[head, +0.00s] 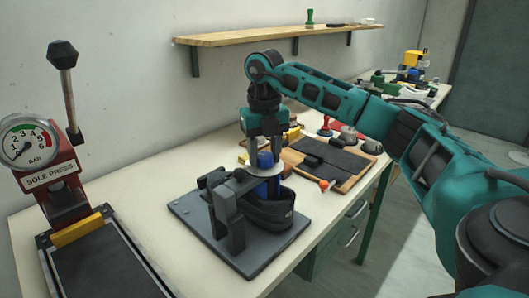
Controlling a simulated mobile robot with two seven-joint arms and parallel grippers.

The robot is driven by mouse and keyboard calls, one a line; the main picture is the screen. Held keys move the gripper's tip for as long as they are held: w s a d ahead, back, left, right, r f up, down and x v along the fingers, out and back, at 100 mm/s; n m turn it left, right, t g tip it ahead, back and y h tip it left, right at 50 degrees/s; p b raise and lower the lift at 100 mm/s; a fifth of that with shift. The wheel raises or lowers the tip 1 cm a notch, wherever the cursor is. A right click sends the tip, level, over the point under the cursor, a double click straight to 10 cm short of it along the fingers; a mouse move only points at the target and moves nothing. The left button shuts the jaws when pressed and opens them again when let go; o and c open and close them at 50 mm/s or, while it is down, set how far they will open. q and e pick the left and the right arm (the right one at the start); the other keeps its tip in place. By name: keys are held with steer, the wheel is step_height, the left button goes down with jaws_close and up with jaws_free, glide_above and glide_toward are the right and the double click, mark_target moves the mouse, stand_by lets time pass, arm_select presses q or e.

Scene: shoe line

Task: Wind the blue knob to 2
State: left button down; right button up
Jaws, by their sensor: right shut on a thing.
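The blue knob (264,160) stands on a pale round disc on a dark clamp-like fixture (228,222). My right gripper (266,154) comes down from above and is shut on the knob. Its fingers hide part of the knob, and numbers on the disc are too small to read. More blue shows below the disc, inside a dark shoe-like piece (273,212) held in the fixture. My left gripper is not in view.
A grey base plate (254,262) carries the fixture on the pale bench. At left stands the sole press with its gauge (28,143) and tall lever (68,95). A tray with dark pads (336,158) lies behind at right. A wooden shelf (270,35) hangs above.

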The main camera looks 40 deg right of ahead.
mark_target(265, 155)
steer(key=shift+m, duration=1.9)
steer(key=o, duration=1.1)
steer(key=shift+c, duration=0.2)
step_height(265, 155, up, 13)
